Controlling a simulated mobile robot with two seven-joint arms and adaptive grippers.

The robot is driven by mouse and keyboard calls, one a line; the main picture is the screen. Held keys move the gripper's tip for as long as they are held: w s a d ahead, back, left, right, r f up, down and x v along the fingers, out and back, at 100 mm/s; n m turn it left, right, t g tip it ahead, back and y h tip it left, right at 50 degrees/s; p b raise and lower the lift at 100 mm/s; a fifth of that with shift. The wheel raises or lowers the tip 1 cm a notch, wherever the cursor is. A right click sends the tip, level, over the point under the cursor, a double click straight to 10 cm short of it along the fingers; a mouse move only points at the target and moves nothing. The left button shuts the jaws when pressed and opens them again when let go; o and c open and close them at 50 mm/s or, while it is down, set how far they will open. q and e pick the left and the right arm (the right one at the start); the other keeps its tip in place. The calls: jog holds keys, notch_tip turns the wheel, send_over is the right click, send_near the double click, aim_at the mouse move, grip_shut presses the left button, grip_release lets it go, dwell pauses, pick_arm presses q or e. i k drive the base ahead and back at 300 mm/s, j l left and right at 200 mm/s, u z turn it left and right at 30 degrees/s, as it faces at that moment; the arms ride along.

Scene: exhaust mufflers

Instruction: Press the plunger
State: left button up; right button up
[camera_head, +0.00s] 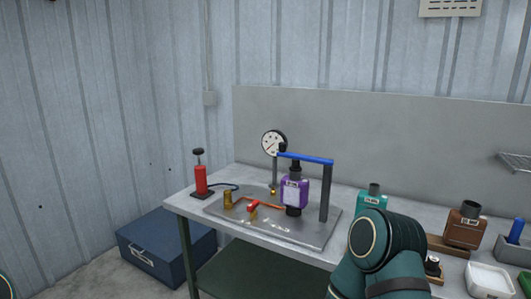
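A red hand pump (201,181) stands upright at the left end of the table. Its black plunger knob (198,152) sits on a short rod raised above the red body. A blue hose runs from the pump to a metal plate (300,231). On the plate, a purple muffler (294,191) stands upright under a blue bar (306,158), beside a round dial gauge (273,143). The gauge's needle is too small to read. Neither gripper is in view. A green arm link of mine covers the lower right of the table.
A teal muffler (371,198) and a brown muffler (465,228) stand right of the plate. A white tray (489,281) lies at the front right. A blue box (166,247) stands on the floor at left. The space left of the pump is clear.

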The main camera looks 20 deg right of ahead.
aim_at(198, 151)
jog(key=i+j, duration=0.25)
jog(key=i, duration=0.25)
jog(key=i+j+u, duration=0.1)
jog(key=i, duration=0.45)
jog(key=i+j, duration=0.3)
jog(key=i, duration=0.2)
jog(key=i+j+u, duration=0.1)
jog(key=i, duration=0.4)
jog(key=j, duration=0.1)
